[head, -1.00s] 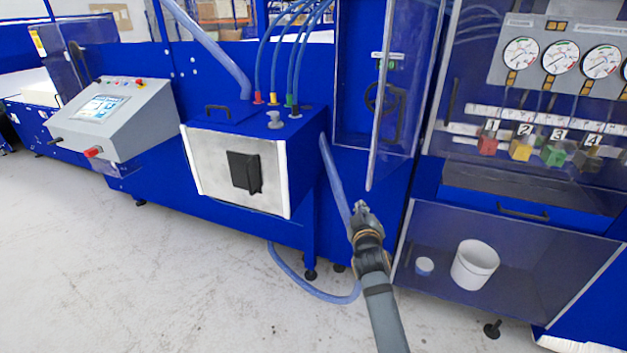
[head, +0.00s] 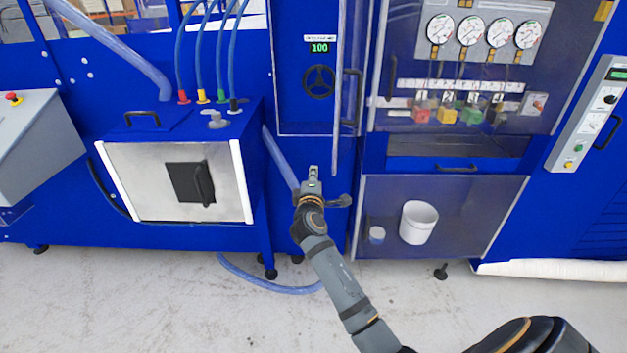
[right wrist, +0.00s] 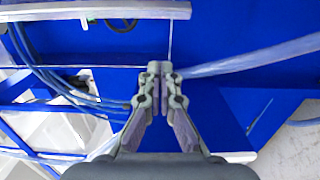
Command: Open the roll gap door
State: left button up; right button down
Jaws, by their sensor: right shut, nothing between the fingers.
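The roll gap door (head: 345,110) is a clear panel with a pale edge strip and a black handle (head: 353,95). It appears swung outward, seen nearly edge-on, its strip reaching below the cabinet opening. Behind it are a black handwheel (head: 318,82) and a green display (head: 319,48) reading 100. My right gripper (head: 313,172) is shut and empty, below and left of the strip's lower end, apart from it in the head view. In the right wrist view the shut fingertips (right wrist: 160,68) lie before blue panels, and a pale bar (right wrist: 95,11) crosses the top. My left gripper is not seen.
A box with a metal front (head: 155,205) and hoses (head: 205,50) stands left. A clear lower cover (head: 470,215) with a white bucket (head: 419,222) behind it is at right, under several gauges (head: 470,32). Open floor (head: 150,305) lies in front.

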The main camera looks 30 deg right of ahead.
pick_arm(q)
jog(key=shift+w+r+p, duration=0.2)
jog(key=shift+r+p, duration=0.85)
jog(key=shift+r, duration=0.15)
pick_arm(e)
jog(key=d, duration=0.4)
jog(key=shift+s+d, duration=0.15)
jog(key=shift+s, duration=0.15)
